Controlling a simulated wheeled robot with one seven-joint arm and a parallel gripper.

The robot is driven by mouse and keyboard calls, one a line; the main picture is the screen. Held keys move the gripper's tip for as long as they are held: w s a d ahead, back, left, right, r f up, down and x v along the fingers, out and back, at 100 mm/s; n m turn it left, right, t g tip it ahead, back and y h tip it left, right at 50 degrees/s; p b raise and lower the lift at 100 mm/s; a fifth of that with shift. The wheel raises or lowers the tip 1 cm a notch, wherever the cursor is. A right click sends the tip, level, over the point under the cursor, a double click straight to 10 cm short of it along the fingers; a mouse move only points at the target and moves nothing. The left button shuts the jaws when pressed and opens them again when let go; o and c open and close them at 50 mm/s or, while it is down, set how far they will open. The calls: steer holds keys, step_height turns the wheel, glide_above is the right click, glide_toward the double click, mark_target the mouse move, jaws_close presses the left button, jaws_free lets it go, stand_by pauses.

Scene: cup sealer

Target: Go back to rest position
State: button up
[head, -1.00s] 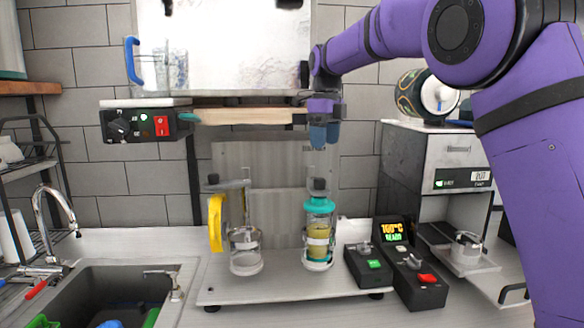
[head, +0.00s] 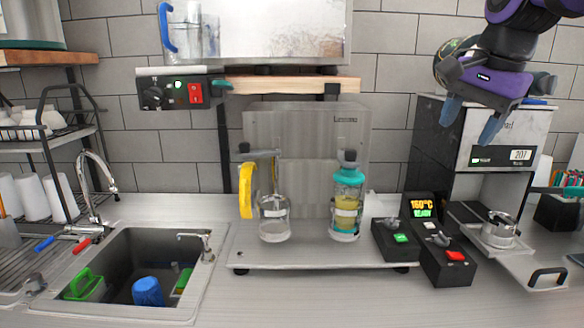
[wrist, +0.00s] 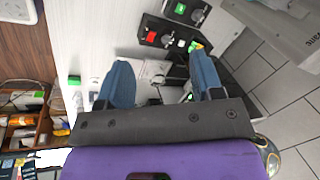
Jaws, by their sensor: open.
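My gripper (head: 470,119) is at the upper right in the head view, in front of the grey coffee machine (head: 537,128). Its two blue fingers are spread apart and point down, with nothing between them. The wrist view also shows the open fingers (wrist: 163,85) above the counter. The cup sealer (head: 310,125) stands in the middle of the counter, well left of my gripper. A teal-lidded cup (head: 346,205) with yellow contents stands upright on its base. A clear glass vessel (head: 273,217) with a yellow handle stands to its left.
A sink (head: 120,270) with a blue cup (head: 148,291) is at the left. Control boxes (head: 440,255) stand right of the sealer. A dish rack (head: 45,150) is at the far left. The front counter (head: 330,300) is clear.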

steer(key=s+d+f+n+t, duration=0.1)
steer(key=s+f+n, duration=0.4)
steer(key=s, duration=0.3)
steer(key=s+d+f+n+t+h, duration=0.1)
steer(key=s+f+n, duration=0.4)
steer(key=s, duration=0.4)
steer(key=shift+n, duration=0.6)
